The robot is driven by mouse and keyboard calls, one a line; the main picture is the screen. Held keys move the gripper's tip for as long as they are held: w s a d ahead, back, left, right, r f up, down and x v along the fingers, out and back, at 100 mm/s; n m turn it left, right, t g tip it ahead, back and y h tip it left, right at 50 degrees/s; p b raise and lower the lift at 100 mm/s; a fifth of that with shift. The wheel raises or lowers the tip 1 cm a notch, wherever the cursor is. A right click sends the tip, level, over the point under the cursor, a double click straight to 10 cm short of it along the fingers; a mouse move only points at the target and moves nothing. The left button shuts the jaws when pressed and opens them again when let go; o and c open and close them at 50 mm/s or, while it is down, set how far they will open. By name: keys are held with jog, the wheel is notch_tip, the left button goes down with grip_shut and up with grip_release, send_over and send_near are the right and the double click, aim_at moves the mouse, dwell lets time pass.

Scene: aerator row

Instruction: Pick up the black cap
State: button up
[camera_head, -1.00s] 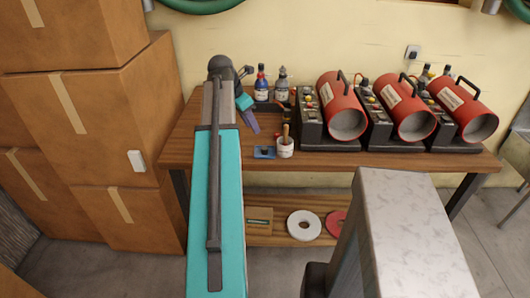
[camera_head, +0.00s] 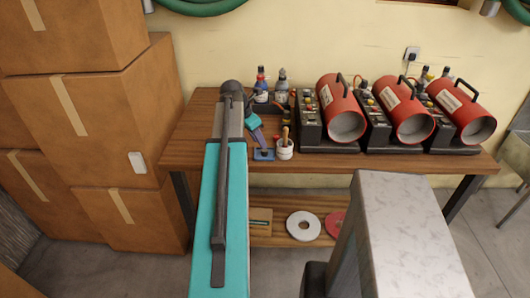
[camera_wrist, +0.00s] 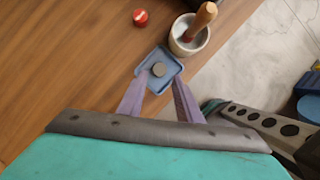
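A small dark grey-black round cap (camera_wrist: 158,69) lies in a shallow blue square tray (camera_wrist: 147,81) in the wrist view. The tray also shows in the head view (camera_head: 264,155), near the front edge of the bench; the cap is too small to make out clearly there. My gripper (camera_wrist: 160,82) has two purple fingers, spread apart with nothing between them. In the wrist view the fingertips reach the near sides of the tray, just short of the cap. Their height above the tray is hard to tell.
A white pot (camera_wrist: 187,44) with a wooden-handled tool stands right beside the tray. A red cap (camera_wrist: 140,17) lies beyond on the wooden bench (camera_head: 205,125). Bottles (camera_head: 281,88) and red cylinder machines (camera_head: 344,108) stand farther back and right. Cardboard boxes (camera_head: 110,110) are stacked left.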

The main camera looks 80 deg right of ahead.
aim_at(262, 151)
jog(key=shift+s+f, duration=0.1)
jog(key=shift+f, duration=0.25)
jog(key=shift+d, duration=0.1)
jog(key=shift+p+x, duration=0.7)
jog(key=shift+x, duration=0.5)
jog(key=shift+p+x, duration=0.35)
jog(key=shift+x, duration=1)
jog(key=shift+s+d, duration=0.1)
jog(key=shift+s, duration=0.05)
jog(key=c, duration=0.8)
jog(key=shift+r, duration=0.2)
